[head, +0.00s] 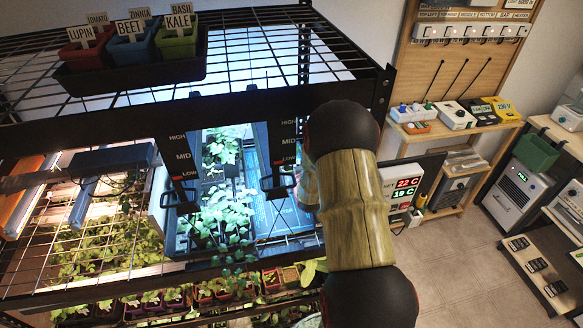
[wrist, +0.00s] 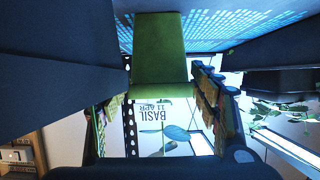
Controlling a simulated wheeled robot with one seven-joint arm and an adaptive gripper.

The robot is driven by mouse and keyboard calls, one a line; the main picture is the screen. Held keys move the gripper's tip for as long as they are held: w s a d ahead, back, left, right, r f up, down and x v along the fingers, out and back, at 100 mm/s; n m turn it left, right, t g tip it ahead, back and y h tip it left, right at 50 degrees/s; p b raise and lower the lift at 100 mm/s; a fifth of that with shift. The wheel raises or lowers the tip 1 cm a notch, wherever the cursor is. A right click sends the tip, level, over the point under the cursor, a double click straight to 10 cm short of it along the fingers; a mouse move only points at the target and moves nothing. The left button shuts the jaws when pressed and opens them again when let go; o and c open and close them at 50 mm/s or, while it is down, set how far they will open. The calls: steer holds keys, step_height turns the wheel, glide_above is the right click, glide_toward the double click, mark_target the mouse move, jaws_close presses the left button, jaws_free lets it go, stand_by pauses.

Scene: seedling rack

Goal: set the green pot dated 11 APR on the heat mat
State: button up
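The green pot (wrist: 160,50) shows upside down in the middle of the wrist view. Its label (wrist: 155,110) reads BASIL 11 APR, and a few leaves show beyond it. My gripper (wrist: 161,88) has a finger at each side of the pot and appears closed on its rim end. In the head view my arm hides the gripper and the pot. A blue panel with partly hidden lettering, perhaps the heat mat (head: 277,213), lies inside the rack beside my arm. A blue dotted surface (wrist: 235,28) shows behind the pot's base in the wrist view; I cannot tell the gap.
The wire rack top (head: 290,60) carries a black tray (head: 135,82) with small labelled pots. Two black sliders marked HIGH, MID, LOW hang at the rack front. Seedlings (head: 225,215) stand beside the blue panel. Floor (head: 465,265) is clear to the right.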

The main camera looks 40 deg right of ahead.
steer(key=shift+o, duration=0.4)
steer(key=shift+r, duration=0.1)
steer(key=shift+s+a+r, duration=0.1)
steer(key=shift+s+r, duration=0.05)
steer(key=shift+s, duration=0.05)
steer(key=p+v, duration=0.1)
steer(key=v, duration=1)
steer(key=shift+s+a, duration=0.15)
steer(key=shift+s, duration=0.1)
